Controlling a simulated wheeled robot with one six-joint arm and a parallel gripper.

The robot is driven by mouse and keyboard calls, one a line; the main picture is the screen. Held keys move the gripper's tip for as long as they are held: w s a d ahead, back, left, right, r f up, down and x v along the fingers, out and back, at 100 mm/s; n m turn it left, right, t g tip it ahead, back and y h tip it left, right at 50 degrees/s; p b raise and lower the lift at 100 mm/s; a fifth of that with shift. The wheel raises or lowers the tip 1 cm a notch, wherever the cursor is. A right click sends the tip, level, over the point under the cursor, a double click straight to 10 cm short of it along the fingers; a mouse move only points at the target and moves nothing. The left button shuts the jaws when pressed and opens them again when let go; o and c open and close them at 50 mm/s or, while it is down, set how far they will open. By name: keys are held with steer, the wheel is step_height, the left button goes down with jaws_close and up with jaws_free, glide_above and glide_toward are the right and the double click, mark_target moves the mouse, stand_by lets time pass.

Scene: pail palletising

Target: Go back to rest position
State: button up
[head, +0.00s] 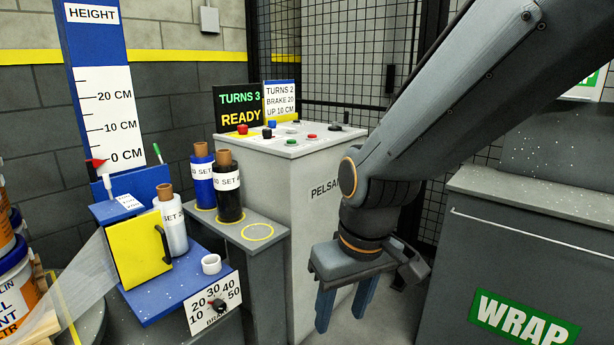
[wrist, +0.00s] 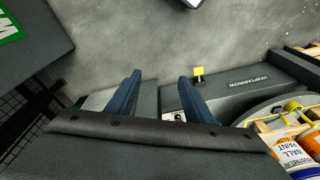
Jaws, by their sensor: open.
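My gripper (head: 345,304) hangs from my arm with its two blue fingers pointing down, in front of the grey control cabinet (head: 312,230). The fingers are apart with nothing between them. In the wrist view my gripper (wrist: 160,88) also shows both fingers spread and empty, with grey floor beyond them. The fingertips touch nothing that I can see.
Left are the blue wrapping unit (head: 170,290) with a yellow panel (head: 139,250), a height scale (head: 110,120) and film rolls (head: 228,193) on a grey shelf (head: 240,228). A dark WRAP bin (head: 540,260) stands right. Paint pails (wrist: 292,155) show in the wrist view.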

steer(key=s+d+r+m+g, duration=0.2)
steer(key=s+d, duration=0.2)
steer(key=s, duration=0.4)
steer(key=d+r+m+h+p, duration=0.1)
steer(key=d+r+m+p, duration=0.2)
steer(key=d+r+p, duration=0.6)
steer(key=shift+w+d+r+p, duration=0.35)
steer(key=shift+r+p, duration=0.55)
steer(key=shift+p, duration=4.35)
